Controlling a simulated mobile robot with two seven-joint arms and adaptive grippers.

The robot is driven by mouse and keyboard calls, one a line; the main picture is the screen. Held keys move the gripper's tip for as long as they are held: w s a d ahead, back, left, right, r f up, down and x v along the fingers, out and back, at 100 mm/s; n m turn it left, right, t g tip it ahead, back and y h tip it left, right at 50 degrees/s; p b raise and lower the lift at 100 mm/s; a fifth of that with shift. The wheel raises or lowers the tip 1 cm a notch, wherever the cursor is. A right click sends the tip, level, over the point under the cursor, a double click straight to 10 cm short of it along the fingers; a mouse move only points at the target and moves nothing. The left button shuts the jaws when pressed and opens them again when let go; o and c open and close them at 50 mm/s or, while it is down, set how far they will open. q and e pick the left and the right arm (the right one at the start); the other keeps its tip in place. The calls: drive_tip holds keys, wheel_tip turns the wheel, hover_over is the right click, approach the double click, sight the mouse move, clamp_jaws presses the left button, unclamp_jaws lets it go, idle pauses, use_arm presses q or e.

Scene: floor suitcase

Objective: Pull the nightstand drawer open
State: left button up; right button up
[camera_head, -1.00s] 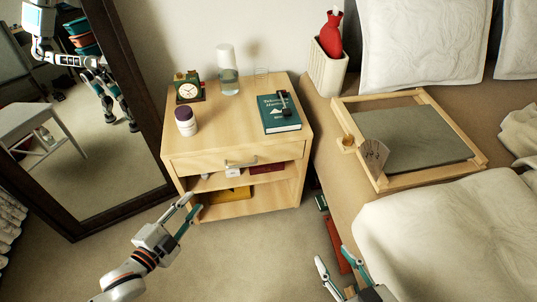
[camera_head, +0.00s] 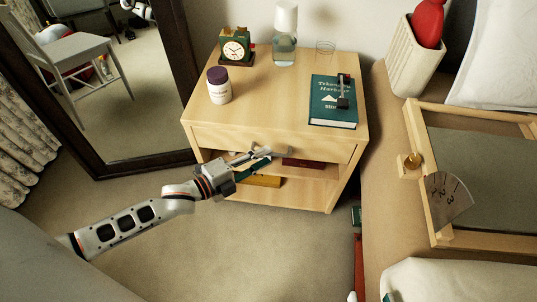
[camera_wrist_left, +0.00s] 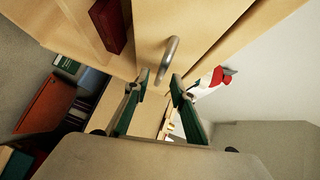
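The light wood nightstand (camera_head: 200,118) stands in the middle of the head view. Its drawer front (camera_head: 222,136) looks flush with the cabinet. The metal bar handle (camera_head: 284,153) is partly hidden by my left gripper (camera_head: 262,158). The handle also shows in the left wrist view (camera_wrist_left: 168,62), just ahead of the fingertips and roughly between them. My left gripper (camera_wrist_left: 154,86) is open there with nothing between its fingers; I cannot tell whether it touches the handle. Only the fingertips of my right gripper (camera_head: 371,297) show at the bottom edge, spread apart, away from the nightstand.
Open shelves below hold a yellow item (camera_head: 262,181). A mirror (camera_head: 95,165) stands left, the bed right.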

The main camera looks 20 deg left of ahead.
use_arm(q)
drive_tip(key=shift+x, duration=1)
use_arm(e)
drive_tip(key=shift+w+a+r, duration=0.1)
drive_tip(key=shift+w+r, duration=0.05)
drive_tip(key=shift+r, duration=0.05)
use_arm(q)
clamp_jaws()
